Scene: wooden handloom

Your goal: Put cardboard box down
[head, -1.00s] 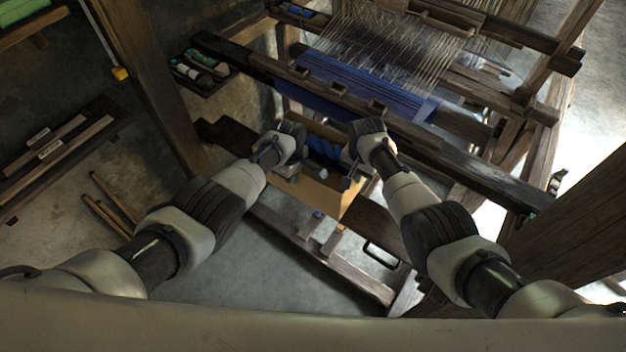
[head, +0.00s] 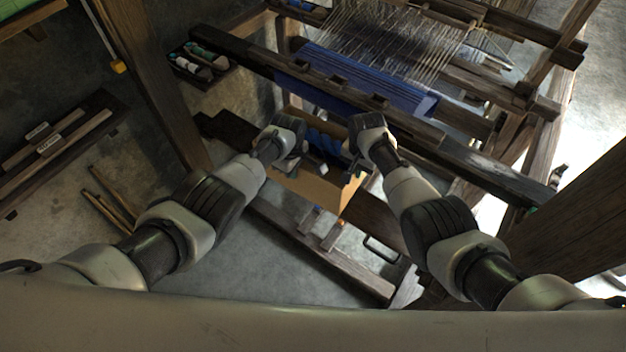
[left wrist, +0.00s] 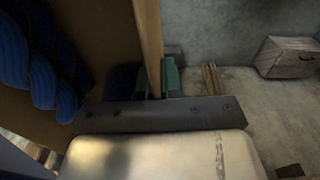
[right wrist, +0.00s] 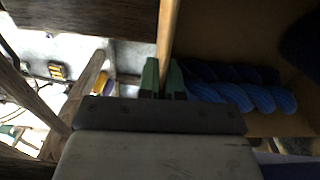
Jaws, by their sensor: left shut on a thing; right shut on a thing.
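An open cardboard box (head: 309,190) hangs between my two grippers in front of the loom, with blue twisted yarn (head: 326,143) inside. My left gripper (head: 290,160) is shut on the box's left wall; the left wrist view shows its green fingertips (left wrist: 156,78) on either side of that wall (left wrist: 147,35). My right gripper (head: 357,168) is shut on the right wall; its green fingertips (right wrist: 163,78) pinch that wall (right wrist: 166,35) in the right wrist view. The blue yarn also shows there (right wrist: 240,95). The box's underside is hidden.
The wooden loom with blue cloth (head: 360,85) stands just beyond the box. A low beam (head: 320,250) crosses the floor below it. Loose sticks (head: 110,205) lie at the left. A small tray of spools (head: 200,65) is fixed at the upper left. Bare floor (head: 250,275) shows in front.

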